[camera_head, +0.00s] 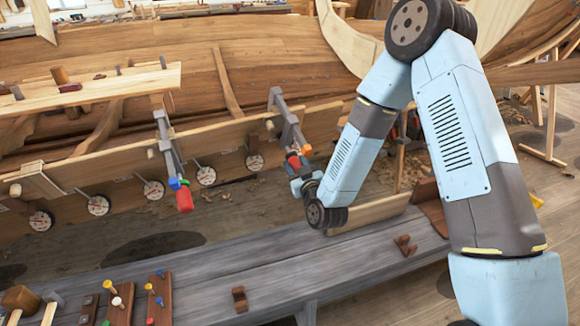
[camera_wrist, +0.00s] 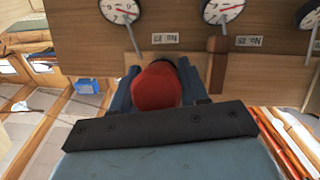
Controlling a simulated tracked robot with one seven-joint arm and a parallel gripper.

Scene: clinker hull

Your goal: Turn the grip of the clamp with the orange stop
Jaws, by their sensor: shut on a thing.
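The clamp with the orange stop (camera_head: 306,150) hangs over the plank edge at the middle of the head view, its grey bar (camera_head: 288,118) slanting down towards my gripper (camera_head: 298,174). Its red grip (camera_head: 292,159) is partly hidden there by my gripper. In the wrist view the rounded red grip (camera_wrist: 156,90) sits between the two blue fingers of my gripper (camera_wrist: 158,76), which are shut on it. The orange stop is not visible in the wrist view.
A second clamp (camera_head: 165,137) with a red grip and blue and green stops hangs to the left. Several dial gauges (camera_head: 154,190) line the plank. A grey bench (camera_head: 215,276) with pegged boards (camera_head: 118,302) and a mallet (camera_head: 20,299) lies below. A wooden hull rises behind.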

